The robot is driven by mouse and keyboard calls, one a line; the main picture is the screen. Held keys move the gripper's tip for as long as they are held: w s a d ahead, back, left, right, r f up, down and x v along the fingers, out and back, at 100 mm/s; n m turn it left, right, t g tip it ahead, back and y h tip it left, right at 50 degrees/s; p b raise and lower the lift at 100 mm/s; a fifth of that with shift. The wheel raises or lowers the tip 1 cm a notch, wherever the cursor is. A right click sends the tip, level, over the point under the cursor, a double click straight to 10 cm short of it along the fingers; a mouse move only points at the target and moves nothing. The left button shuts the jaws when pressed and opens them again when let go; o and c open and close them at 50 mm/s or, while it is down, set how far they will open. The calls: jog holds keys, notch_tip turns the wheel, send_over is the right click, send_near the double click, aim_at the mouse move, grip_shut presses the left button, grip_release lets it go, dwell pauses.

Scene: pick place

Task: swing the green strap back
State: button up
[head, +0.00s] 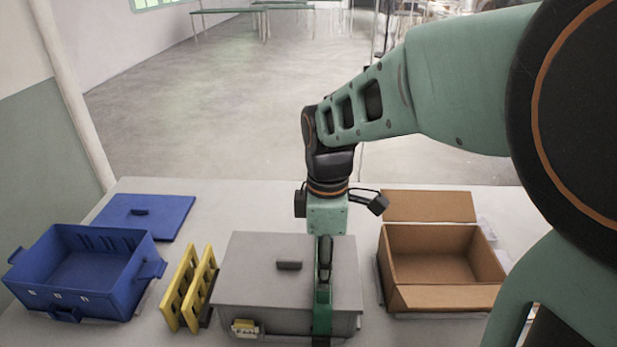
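A grey box (250,285) with a grey lid and a dark handle (289,265) stands at the front middle of the table. The lid lies on the box. A green strap (322,308) shows at the right part of the box's front edge, its lower end running down the front. My gripper (324,262) hangs over the right part of the lid, just above and behind the strap, in line with it. I see the gripper edge-on, so its finger gap is hidden. I cannot tell whether it touches the strap.
A yellow clasp (244,328) is on the box's front left. Yellow slotted panels (190,288) stand left of it. A blue crate (85,275) and blue lid (142,215) are farther left. An open cardboard box (440,297) stands close on the right.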

jog(key=shift+f, duration=1.9)
grip_shut()
